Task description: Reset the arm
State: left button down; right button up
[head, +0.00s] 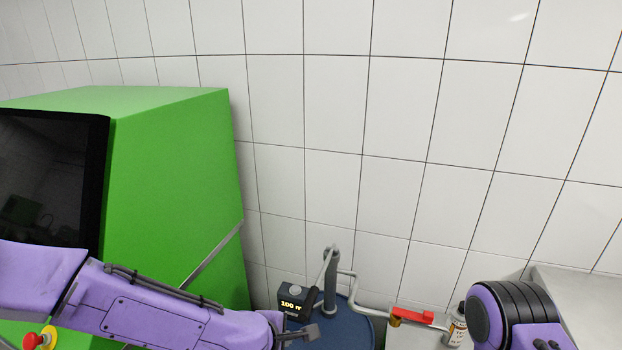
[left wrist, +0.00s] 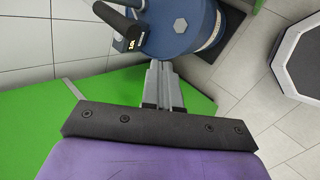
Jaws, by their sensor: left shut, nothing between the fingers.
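My left arm reaches in from the left in the head view, and my left gripper (head: 305,334) is at the bottom middle, in front of the blue drum (head: 352,328). In the left wrist view my left gripper (left wrist: 163,88) has its fingers together with nothing between them. They point toward the blue drum (left wrist: 185,30) and the pump's dark handle (left wrist: 118,20). I cannot tell whether they touch the drum. Part of my right arm shows at the bottom right of the head view, with its gripper out of frame.
A green cabinet (head: 175,170) with a dark screen (head: 50,170) stands at the left. A red stop button (head: 30,341) is at the lower left. A small display box (head: 293,300), a grey pump post (head: 331,285), a pipe and a red valve handle (head: 413,316) stand near the tiled wall.

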pick_arm(q)
jog(key=s+a+f+m+y+b, duration=0.2)
jog(key=s+a+f, duration=0.25)
jog(key=f, duration=0.35)
jog(key=s+a+f+m+g+y+b, duration=0.1)
jog(key=s+a+f+m+b, duration=0.1)
jog(key=s+a+f, duration=0.35)
jog(key=s+a+f+m+y+b, duration=0.25)
jog(key=a+f, duration=0.35)
jog(key=f, duration=0.4)
jog(key=s+a+f+m+g+b, duration=0.1)
jog(key=s+a+f, duration=0.3)
jog(key=s, duration=0.3)
jog(key=s+a+f+m+g+b, duration=0.1)
jog(key=s+a+f+m+b, duration=0.1)
jog(key=s+a+f, duration=0.2)
jog(key=s+f, duration=0.1)
jog(key=s, duration=0.2)
jog(key=shift+s+a+f+g+y+b, duration=0.2)
jog(key=shift+s+f+g+y+b, duration=0.1)
jog(key=shift+y, duration=0.05)
